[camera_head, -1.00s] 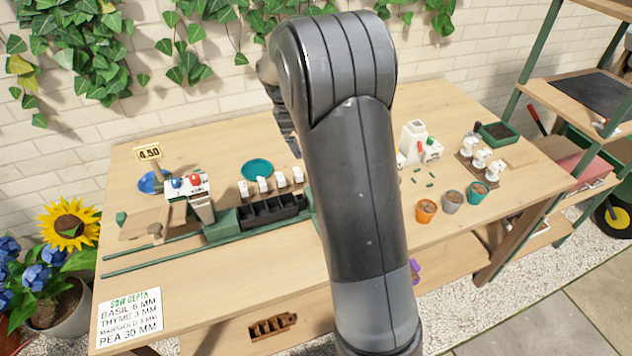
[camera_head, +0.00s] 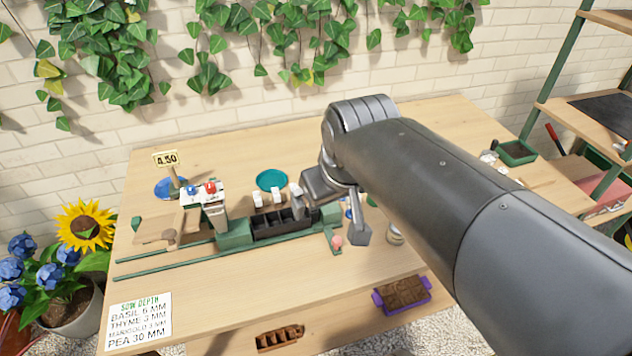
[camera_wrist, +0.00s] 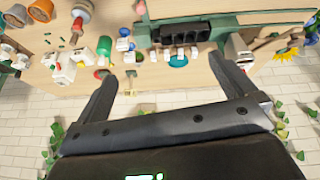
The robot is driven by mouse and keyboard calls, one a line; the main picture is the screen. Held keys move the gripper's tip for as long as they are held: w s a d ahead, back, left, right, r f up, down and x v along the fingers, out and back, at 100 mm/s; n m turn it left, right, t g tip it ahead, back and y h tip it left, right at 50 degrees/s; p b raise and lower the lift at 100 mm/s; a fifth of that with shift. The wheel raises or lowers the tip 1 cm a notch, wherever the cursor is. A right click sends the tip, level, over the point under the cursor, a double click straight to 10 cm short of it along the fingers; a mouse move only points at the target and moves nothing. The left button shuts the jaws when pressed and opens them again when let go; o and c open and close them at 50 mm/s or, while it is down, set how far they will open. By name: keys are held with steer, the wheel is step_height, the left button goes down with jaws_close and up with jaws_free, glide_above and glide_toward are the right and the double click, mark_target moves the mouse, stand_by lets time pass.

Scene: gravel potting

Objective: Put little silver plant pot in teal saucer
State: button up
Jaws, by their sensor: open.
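The teal saucer (camera_head: 271,180) lies empty-looking near the back of the table, left of my gripper in the head view. It also shows in the wrist view (camera_wrist: 179,60), beyond and between my fingers. The small silver-grey pot is hidden behind my arm in the head view. In the wrist view, what looks like this pot (camera_wrist: 14,21) stands in the upper left corner, beside an orange pot (camera_wrist: 41,10). My gripper (camera_wrist: 162,68) is open and empty, with its fingers apart above the table. In the head view my gripper (camera_head: 355,225) is partly hidden by my arm.
A black cell tray (camera_head: 283,224) in a green rail fixture stands in front of the saucer, with small white blocks between. A green bottle (camera_wrist: 104,46) and other small items crowd the table's right part.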

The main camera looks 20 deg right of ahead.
steer(key=shift+m+t, duration=0.3)
steer(key=shift+m, duration=0.4)
steer(key=s, duration=0.2)
steer(key=s+f, duration=0.1)
steer(key=s, duration=0.1)
steer(key=shift+a, duration=0.4)
steer(key=shift+c, duration=0.2)
steer(key=shift+s+f, duration=0.2)
steer(key=shift+s, duration=0.05)
steer(key=c, duration=0.9)
steer(key=shift+w, duration=0.1)
